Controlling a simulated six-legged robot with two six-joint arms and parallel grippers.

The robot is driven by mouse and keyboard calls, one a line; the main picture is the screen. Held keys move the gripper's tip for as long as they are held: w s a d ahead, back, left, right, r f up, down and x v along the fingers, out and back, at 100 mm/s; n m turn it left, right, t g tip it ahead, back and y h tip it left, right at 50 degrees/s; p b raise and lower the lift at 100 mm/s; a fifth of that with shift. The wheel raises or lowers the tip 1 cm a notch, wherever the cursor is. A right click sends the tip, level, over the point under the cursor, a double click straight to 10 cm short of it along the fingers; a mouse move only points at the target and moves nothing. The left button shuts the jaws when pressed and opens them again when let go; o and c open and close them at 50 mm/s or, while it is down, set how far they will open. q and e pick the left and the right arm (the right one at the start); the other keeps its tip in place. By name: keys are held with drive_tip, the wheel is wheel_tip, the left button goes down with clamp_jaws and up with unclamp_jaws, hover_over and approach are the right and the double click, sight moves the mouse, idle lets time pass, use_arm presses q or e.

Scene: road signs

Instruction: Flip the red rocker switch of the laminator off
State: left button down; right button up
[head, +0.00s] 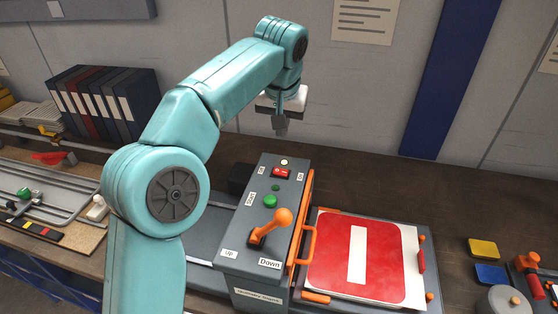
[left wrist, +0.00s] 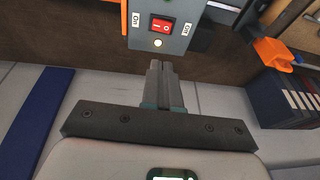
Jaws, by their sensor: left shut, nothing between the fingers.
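The laminator (head: 238,232) is a grey box on the bench with an orange lever (head: 270,225), a green button (head: 269,201) and labels. Its red rocker switch (head: 281,173) sits near the far end of the top, below a pale lamp (head: 284,162). The switch also shows in the left wrist view (left wrist: 160,27) between "On" and "Off" labels. My left gripper (head: 281,128) is shut and empty, above and just beyond the switch end. In the left wrist view its fingertips (left wrist: 159,64) point toward the panel, apart from the switch. My right gripper is not in view.
A red and white sign (head: 385,260) lies on the orange-trimmed bed right of the laminator. Binders (head: 105,100) stand at the back left. Yellow (head: 483,248) and blue (head: 491,274) blocks lie at the right. The bench behind the sign is clear.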

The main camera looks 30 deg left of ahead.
use_arm(q)
approach(278, 170)
drive_tip(key=x, duration=0.4)
drive_tip(key=shift+w+a+f+p, duration=0.1)
drive_tip(key=shift+w+f+p, duration=0.2)
drive_tip(key=shift+p, duration=0.1)
drive_tip(key=shift+f, duration=0.4)
drive_tip(key=shift+s+f, duration=0.1)
drive_tip(key=shift+f, duration=0.15)
drive_tip(key=shift+a+f, duration=0.2)
drive_tip(key=shift+a, duration=0.05)
drive_tip(key=shift+d, duration=0.15)
drive_tip(key=shift+d, duration=0.1)
